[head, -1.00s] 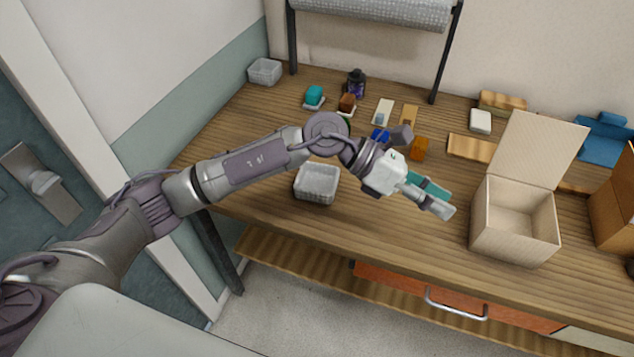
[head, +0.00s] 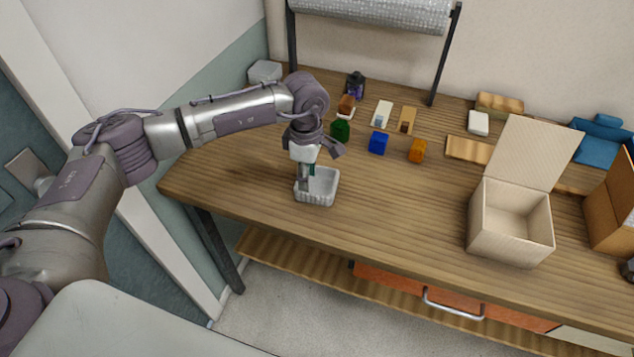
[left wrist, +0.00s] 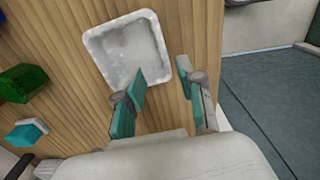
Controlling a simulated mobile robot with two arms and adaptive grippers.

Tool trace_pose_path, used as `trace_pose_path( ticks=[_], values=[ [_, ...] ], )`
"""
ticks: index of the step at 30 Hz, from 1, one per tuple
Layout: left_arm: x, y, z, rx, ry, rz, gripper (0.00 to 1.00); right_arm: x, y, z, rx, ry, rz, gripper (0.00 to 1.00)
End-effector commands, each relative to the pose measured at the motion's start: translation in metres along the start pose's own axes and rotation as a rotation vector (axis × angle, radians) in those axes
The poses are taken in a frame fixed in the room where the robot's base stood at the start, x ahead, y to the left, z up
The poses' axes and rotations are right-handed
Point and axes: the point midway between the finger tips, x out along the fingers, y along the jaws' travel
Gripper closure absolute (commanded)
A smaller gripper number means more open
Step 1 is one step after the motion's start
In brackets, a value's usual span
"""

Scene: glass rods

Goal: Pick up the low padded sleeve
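The low padded sleeve appears to be the low, white, open-topped container with quilted-looking walls (head: 329,190) near the front edge of the table. In the left wrist view it (left wrist: 128,48) is empty and lies ahead of my fingers. My left gripper (head: 307,178) points down over its left side and hides part of it. In the left wrist view the two teal-padded fingers (left wrist: 163,88) are apart with nothing between them. One fingertip overlaps the container's corner and the other is outside its wall. Contact cannot be told. My right gripper is not in view.
Green (head: 340,131), blue (head: 378,143) and orange (head: 417,150) blocks stand behind the container. A similar white container (head: 265,71) is at the back left. An open beige box (head: 511,245) stands on the right. The table between is clear.

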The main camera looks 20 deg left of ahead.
Motion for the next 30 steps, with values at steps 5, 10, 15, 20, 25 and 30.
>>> trace_pose_path(
  ticks=[5, 10, 15, 20, 25, 30],
  values=[
    [0.010, -0.002, 0.003, 0.002, -0.001, -0.002, 0.61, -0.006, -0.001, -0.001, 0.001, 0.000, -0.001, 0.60],
    [0.031, -0.008, 0.013, 0.003, -0.002, -0.005, 0.61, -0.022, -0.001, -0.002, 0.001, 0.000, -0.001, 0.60],
    [0.053, -0.007, 0.013, 0.000, -0.002, -0.001, 0.61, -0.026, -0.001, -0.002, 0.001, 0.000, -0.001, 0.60],
    [0.059, -0.007, 0.013, 0.002, -0.002, 0.001, 0.61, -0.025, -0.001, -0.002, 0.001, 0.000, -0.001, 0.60],
    [0.059, -0.007, 0.013, 0.001, -0.002, 0.001, 0.70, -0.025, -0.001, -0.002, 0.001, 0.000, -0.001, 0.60],
    [0.058, -0.006, 0.013, 0.001, -0.002, 0.001, 0.98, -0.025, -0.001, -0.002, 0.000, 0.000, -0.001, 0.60]
  ],
)
